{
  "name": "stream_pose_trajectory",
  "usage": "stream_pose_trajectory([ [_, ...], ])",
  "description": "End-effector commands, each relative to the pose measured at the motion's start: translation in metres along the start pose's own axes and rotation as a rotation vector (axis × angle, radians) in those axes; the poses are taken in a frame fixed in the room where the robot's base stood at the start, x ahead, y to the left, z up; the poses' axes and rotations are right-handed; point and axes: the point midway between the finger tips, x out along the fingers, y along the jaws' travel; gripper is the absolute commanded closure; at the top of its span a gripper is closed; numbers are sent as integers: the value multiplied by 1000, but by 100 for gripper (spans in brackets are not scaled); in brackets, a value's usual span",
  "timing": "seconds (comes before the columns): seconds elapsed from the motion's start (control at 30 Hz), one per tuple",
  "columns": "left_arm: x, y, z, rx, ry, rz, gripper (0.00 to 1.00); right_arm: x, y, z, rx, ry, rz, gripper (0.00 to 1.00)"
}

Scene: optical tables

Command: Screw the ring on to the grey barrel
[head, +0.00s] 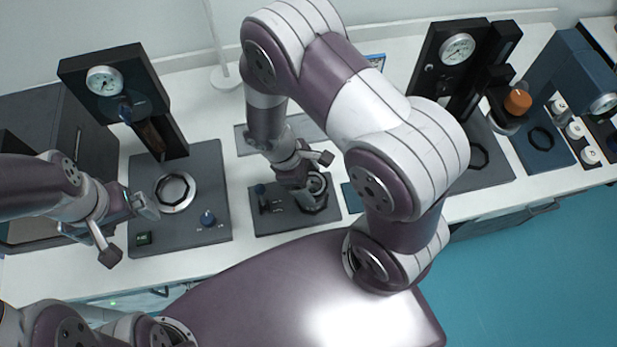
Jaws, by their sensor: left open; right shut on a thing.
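The grey barrel (314,199) stands upright on a small dark base plate (270,226) in the middle of the bench. My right gripper (316,181) reaches down over the barrel from above and is shut on the ring (317,181) at the barrel's top. The gripper partly covers both, so I cannot tell whether the ring is seated or threaded. My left gripper (129,232) is open and empty, at the left over the front part of a grey instrument base.
A second gauge unit (457,48) and an orange-capped part (517,101) stand at right.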

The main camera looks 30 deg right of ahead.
Motion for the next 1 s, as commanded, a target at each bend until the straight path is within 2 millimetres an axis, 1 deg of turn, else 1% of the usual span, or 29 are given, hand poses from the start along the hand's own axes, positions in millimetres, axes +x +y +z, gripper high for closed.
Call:
stream_pose_trajectory([
  [0.63,10,0,1,0,0,0,0,13,0,-6,0,1,0,53],
  [1.0,10,0,1,0,0,0,0,13,0,-6,0,0,0,53],
])
